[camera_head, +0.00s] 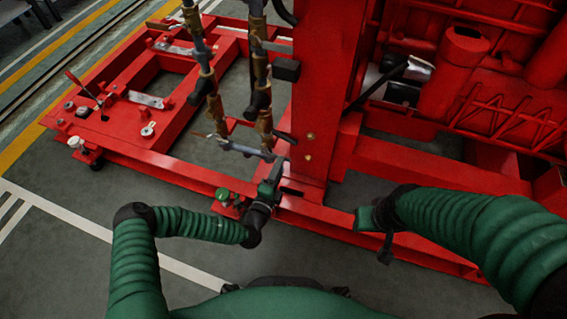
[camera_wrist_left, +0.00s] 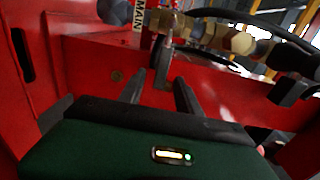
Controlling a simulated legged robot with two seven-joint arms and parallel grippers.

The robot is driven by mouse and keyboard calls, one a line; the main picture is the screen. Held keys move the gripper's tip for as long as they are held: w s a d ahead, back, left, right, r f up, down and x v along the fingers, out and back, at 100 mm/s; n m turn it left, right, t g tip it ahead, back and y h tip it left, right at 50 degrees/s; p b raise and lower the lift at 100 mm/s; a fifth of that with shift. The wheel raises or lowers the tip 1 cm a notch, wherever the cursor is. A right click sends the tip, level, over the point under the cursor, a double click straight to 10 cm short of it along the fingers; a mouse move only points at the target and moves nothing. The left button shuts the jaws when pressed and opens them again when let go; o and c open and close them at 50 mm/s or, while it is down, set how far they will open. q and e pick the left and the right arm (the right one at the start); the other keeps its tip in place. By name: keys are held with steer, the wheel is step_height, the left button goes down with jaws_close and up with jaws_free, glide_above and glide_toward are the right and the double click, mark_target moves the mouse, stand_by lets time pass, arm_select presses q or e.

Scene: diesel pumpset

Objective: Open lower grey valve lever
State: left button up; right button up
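My left gripper (camera_head: 277,168) is at the lower end of the brass-and-grey pipework, close to the red upright post. In the left wrist view its two dark fingers (camera_wrist_left: 160,80) are apart, with no object clamped between them. A grey lever (camera_wrist_left: 163,64) hangs below the brass fittings (camera_wrist_left: 205,36) and shows at the gap between the fingertips. I cannot tell whether it touches a finger. In the head view the lower pipe section (camera_head: 244,149) runs toward the gripper; the lever cannot be made out there. My right gripper (camera_head: 376,218) is away from the pipework, its fingers unclear.
The red post (camera_head: 318,95) stands just right of the pipes. A black hose (camera_wrist_left: 245,15) arches over the fittings. The grey floor in front is clear.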

arm_select(q)
steer(key=shift+b+x, duration=0.7)
steer(key=shift+x, duration=1.45)
steer(key=shift+a, duration=0.2)
steer(key=c, duration=0.8)
jaws_close()
steer(key=shift+f, duration=0.15)
